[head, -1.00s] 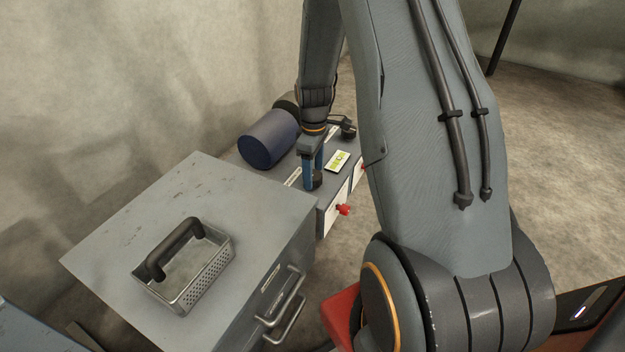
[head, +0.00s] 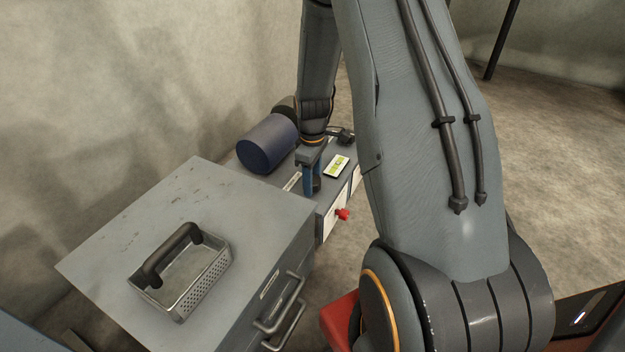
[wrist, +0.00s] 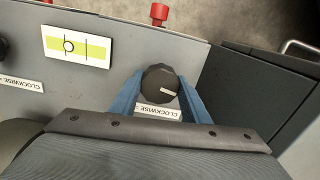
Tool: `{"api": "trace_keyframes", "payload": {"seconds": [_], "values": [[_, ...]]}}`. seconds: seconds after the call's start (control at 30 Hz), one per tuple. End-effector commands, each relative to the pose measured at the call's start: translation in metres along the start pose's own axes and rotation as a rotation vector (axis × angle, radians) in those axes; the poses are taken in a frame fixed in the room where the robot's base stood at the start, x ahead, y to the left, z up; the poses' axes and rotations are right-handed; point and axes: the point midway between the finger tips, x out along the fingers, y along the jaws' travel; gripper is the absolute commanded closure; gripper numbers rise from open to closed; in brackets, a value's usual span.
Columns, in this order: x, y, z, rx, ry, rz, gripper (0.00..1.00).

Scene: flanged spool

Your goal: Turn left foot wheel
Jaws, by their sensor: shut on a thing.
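The left foot wheel is a dark faceted knob (wrist: 160,83) with a pale pointer mark, on the grey machine top. My gripper (wrist: 158,95) has one blue finger on each side of it and is shut on it. In the head view my gripper (head: 312,182) points down at the near end of the machine, with the wheel mostly hidden by the fingers. A white "CLOCKWISE" label (wrist: 158,112) lies beside the wheel. A level vial (wrist: 76,47) with a round bubble left of its middle also shows in the head view (head: 337,166).
A second dark foot wheel (head: 345,136) stands farther along the machine. A red knob (head: 343,214) sticks out of the machine's front. A blue cylinder (head: 268,144) lies behind. A grey cabinet (head: 110,265) carrying a handled metal basket (head: 182,270) stands close by on the left.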

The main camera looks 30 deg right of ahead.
Motion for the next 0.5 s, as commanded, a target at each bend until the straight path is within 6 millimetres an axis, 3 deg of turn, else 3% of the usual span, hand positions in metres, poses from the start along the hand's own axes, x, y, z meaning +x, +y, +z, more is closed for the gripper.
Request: {"api": "trace_keyframes", "payload": {"seconds": [0.5], "values": [[-0.0044, -0.0032, 0.0014, 0.377, -0.003, -0.003, 0.8]]}}
